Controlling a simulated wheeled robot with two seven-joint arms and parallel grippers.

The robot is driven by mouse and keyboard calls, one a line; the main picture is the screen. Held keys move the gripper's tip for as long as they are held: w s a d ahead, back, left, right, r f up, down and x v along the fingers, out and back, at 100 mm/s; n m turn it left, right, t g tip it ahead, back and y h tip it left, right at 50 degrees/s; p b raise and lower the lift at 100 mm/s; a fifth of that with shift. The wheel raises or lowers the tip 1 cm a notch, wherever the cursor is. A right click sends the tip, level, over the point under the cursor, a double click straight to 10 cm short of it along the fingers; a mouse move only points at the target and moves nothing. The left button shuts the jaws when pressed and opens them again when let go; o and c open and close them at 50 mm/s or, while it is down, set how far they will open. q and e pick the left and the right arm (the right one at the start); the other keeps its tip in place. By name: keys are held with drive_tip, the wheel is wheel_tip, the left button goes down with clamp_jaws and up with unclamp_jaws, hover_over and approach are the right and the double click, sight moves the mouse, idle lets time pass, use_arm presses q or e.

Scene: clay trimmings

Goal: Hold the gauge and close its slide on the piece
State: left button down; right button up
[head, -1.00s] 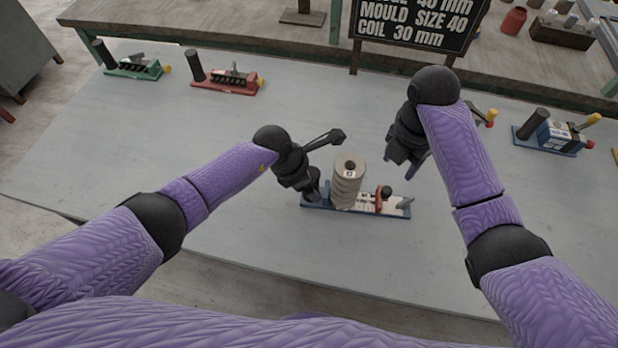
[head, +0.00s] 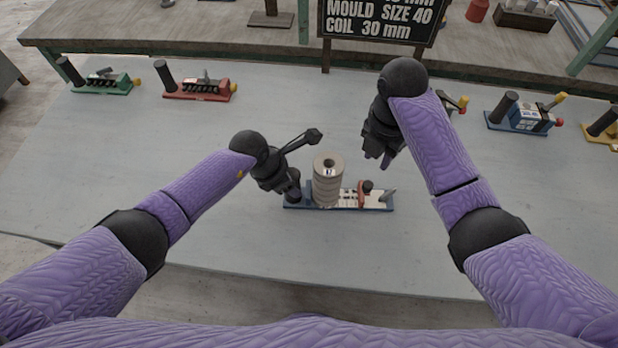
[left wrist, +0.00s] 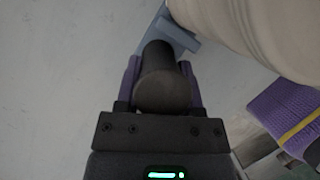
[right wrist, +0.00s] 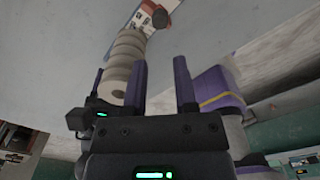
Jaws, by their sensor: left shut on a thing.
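The gauge (head: 337,208) is a blue base with a pale scale strip, lying flat on the table. Its red slide (head: 361,195) with a dark knob sits right of the piece, with a small gap showing. The piece (head: 327,183), a tan ribbed cylinder with a label on top, stands upright on the gauge. My left gripper (head: 292,186) is shut on the gauge's dark round handle (left wrist: 162,80) at the left end. My right gripper (head: 378,160) is open and empty, above and behind the slide; its two fingers stand apart in the right wrist view (right wrist: 160,85).
A green gauge (head: 104,82) and a red gauge (head: 198,91) stand at the back left. A blue gauge (head: 520,120) and a yellow one (head: 603,128) stand at the right. A black sign (head: 380,18) stands behind. The table around the held gauge is clear.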

sight(365, 191)
drive_tip(key=shift+c, duration=1.2)
drive_tip(key=f+m, duration=0.1)
drive_tip(key=m, duration=0.1)
drive_tip(key=s+d+f+m+y, duration=0.1)
drive_tip(key=m, duration=0.1)
drive_tip(key=shift+s+f+m+y, duration=0.2)
drive_tip(key=shift+m+y, duration=0.1)
drive_tip(key=shift+m, duration=0.1)
clamp_jaws()
drive_tip(key=s+d+m+t+y, duration=0.1)
drive_tip(key=s+d+m+t, duration=0.3)
drive_tip(key=m, duration=0.8)
drive_tip(key=s+d+m+t+y, duration=0.2)
drive_tip(key=d+m, duration=0.3)
drive_tip(key=m, duration=0.8)
drive_tip(key=x, duration=0.9)
drive_tip(key=shift+w+f, duration=0.25)
drive_tip(key=shift+w, duration=0.05)
drive_tip(key=a, duration=0.2)
drive_tip(key=shift+w+a+r, duration=0.1)
drive_tip(key=shift+w+a, duration=0.3)
drive_tip(key=shift+a, duration=0.35)
